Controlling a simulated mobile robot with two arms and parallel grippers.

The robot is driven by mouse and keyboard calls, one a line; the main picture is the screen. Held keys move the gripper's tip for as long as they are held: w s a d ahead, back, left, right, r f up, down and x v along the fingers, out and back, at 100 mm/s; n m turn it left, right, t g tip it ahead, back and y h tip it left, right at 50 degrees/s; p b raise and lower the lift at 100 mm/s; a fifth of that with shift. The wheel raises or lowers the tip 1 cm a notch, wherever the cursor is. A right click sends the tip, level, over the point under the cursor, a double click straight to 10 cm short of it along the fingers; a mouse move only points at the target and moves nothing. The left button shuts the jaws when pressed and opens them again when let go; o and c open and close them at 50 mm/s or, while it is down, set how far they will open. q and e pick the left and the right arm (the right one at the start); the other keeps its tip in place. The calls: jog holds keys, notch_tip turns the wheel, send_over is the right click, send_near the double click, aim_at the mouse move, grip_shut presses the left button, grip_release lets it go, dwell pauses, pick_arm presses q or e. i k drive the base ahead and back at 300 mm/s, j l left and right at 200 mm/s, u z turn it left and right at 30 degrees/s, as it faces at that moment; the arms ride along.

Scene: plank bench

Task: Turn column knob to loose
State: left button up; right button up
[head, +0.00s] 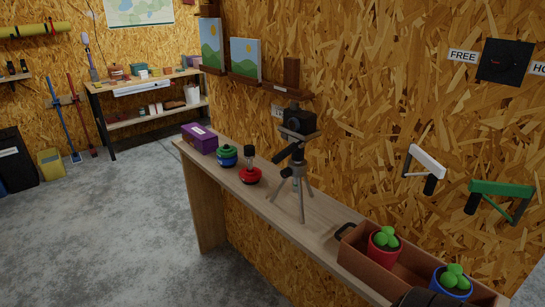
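A small tripod (297,172) stands upright on the narrow plank bench (320,218), its grey legs spread. It carries a black camera (298,121) on top and has a black pan handle (286,152) pointing left. The tripod's centre column (297,170) shows below the head, but the column knob is too small to make out, and its setting cannot be read.
Left of the tripod stand a red lantern (250,170), a green-and-blue canister (227,156) and a purple box (199,138). Right is a brown planter box (365,263) with potted plants. A dark rounded shape (432,298), unclear, covers the bottom edge. A wall dial (505,62) has a FREE label.

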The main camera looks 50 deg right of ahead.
aim_at(286, 172)
jog(key=i+z, duration=0.3)
jog(key=i, duration=0.2)
jog(key=i+j+z, duration=0.15)
jog(key=i+z, duration=0.15)
jog(key=i, duration=0.15)
jog(key=i+j+z, duration=0.3)
jog(key=i, duration=0.15)
jog(key=i+j+z, duration=0.3)
jog(key=i, duration=0.15)
